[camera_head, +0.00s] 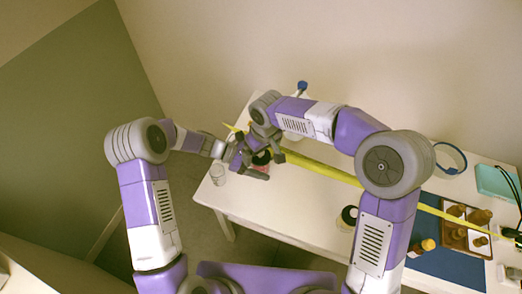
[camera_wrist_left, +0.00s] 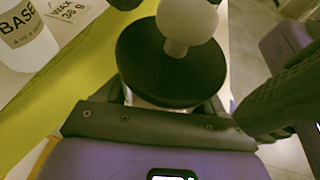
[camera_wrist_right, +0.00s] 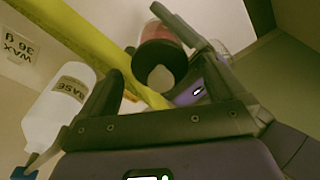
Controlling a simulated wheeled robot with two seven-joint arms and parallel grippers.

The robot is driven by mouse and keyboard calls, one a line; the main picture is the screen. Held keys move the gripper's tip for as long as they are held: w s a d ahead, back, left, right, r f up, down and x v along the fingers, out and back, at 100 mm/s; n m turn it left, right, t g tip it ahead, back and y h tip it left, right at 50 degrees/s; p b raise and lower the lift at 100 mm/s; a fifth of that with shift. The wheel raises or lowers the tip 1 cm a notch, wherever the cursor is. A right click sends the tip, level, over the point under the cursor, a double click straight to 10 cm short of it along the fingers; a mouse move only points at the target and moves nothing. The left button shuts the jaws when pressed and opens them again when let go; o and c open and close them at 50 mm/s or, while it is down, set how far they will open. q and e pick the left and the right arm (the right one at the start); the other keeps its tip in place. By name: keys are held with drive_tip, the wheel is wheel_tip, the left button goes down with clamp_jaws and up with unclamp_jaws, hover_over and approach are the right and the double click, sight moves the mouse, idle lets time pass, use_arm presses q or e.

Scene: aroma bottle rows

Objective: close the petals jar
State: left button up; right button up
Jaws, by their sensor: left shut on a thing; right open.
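The petals jar shows in the right wrist view (camera_wrist_right: 160,33) as clear glass with pinkish contents. A round black lid (camera_wrist_left: 165,75) with a pale round knob (camera_wrist_left: 186,22) sits over its mouth; I cannot tell whether it is fully seated. The lid also shows in the right wrist view (camera_wrist_right: 161,56) and the head view (camera_head: 262,158). My left gripper (camera_head: 246,158) is shut on the jar just below the lid, mostly hidden beneath it. My right gripper (camera_wrist_right: 138,42) is open, its fingers spread on either side of the lid and knob.
A white bottle labelled BASE (camera_wrist_right: 62,100) and a WAX label (camera_wrist_right: 18,55) are close by. A yellow strip (camera_head: 315,170) runs along the white table (camera_head: 290,205). A clear cup (camera_head: 217,174) stands near the table's left edge. A tray of brown bottles (camera_head: 466,229) is far right.

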drive_tip(key=shift+r, duration=0.15)
wheel_tip(320, 180, up, 12)
drive_tip(key=s+d, duration=0.1)
idle(0.3)
use_arm(q)
drive_tip(key=shift+r, duration=0.15)
